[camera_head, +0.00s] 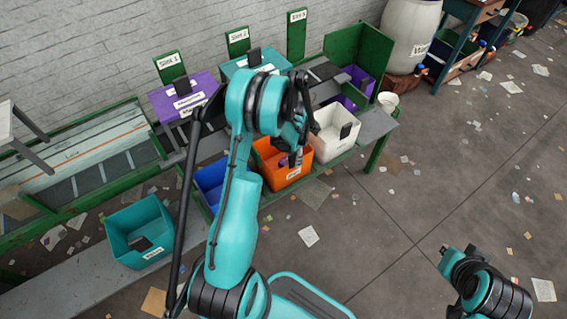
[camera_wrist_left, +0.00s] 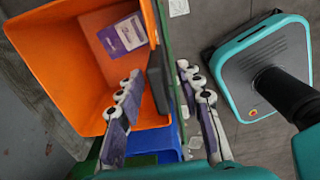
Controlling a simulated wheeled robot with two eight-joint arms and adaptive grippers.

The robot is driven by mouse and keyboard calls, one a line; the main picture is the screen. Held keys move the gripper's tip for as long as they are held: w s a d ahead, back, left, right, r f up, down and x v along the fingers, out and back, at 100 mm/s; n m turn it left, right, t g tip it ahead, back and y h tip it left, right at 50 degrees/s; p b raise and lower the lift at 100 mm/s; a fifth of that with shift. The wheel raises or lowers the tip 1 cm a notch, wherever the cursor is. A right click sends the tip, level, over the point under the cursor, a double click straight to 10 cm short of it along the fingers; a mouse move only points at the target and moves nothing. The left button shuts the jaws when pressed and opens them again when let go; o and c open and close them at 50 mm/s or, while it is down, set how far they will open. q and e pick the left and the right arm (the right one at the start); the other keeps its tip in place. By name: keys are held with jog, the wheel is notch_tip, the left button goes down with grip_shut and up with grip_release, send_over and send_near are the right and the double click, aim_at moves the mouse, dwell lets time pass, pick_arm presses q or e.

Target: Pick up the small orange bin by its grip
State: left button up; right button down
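The small orange bin (camera_head: 273,181) stands in the front row of the sorting stand, between a blue bin and a white bin. In the left wrist view the orange bin (camera_wrist_left: 62,62) is open towards me, with a purple-and-white packet (camera_wrist_left: 122,36) inside. Its dark grip (camera_wrist_left: 157,82) is on the right wall. My left gripper (camera_head: 297,150) is over the bin. In the wrist view its fingers (camera_wrist_left: 162,100) are apart, one over the bin's inside and one beyond the grip's wall. Contact is unclear. My right gripper (camera_head: 452,262) is low at the right, its fingers unclear.
A blue bin (camera_head: 209,184) and a white bin (camera_head: 334,133) flank the orange one. A teal bin (camera_head: 140,230) stands at lower left. Purple (camera_head: 160,103) and teal boxes stand behind, before green slot signs. The floor at right is open, with scattered papers.

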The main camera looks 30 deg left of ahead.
pick_arm(q)
grip_shut()
jog(key=shift+r, duration=0.15)
